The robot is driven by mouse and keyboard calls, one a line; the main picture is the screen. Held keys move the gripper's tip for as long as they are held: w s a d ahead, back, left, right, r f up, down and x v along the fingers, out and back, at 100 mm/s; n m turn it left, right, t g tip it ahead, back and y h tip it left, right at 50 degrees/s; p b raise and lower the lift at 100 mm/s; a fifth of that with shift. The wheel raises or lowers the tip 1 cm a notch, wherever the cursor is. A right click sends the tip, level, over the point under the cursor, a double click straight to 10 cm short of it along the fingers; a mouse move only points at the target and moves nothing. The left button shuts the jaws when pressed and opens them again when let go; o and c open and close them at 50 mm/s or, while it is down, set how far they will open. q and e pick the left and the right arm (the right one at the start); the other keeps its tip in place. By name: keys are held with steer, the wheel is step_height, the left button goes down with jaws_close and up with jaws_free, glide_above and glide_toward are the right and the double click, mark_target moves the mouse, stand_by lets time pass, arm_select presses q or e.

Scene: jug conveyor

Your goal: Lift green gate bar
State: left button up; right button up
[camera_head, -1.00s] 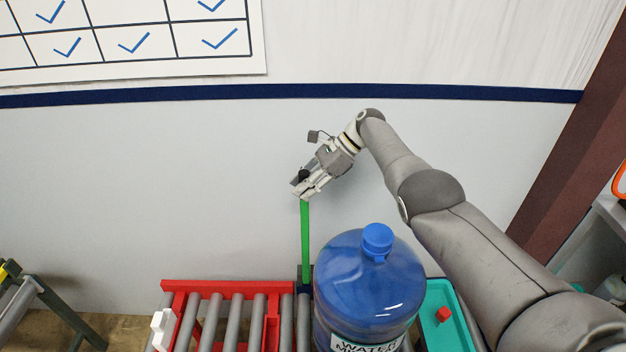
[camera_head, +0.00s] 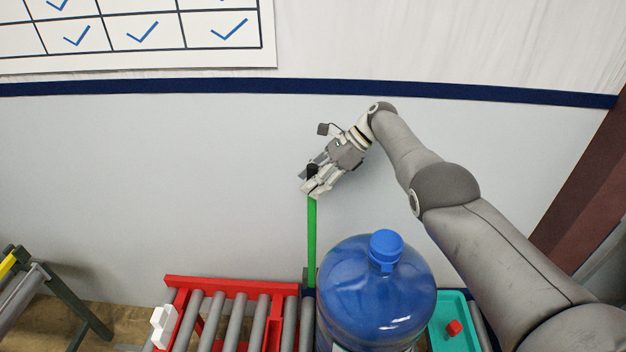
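The green gate bar (camera_head: 311,240) stands upright beside the conveyor, with a black knob (camera_head: 312,170) at its top end. My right gripper (camera_head: 313,186) is at the top of the bar, its fingers on either side of the black end and seemingly closed on it. The bar's lower end meets a dark post at the red conveyor frame. My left gripper is not in view.
A large blue water jug (camera_head: 375,295) stands just right of the bar. The red roller conveyor (camera_head: 235,287) lies to the left. A teal tray (camera_head: 440,338) holds a red cube (camera_head: 454,328). The wall (camera_head: 150,180) is behind.

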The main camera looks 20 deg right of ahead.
mark_target(313, 163)
steer(key=shift+r, duration=5.05)
steer(key=shift+f, duration=0.1)
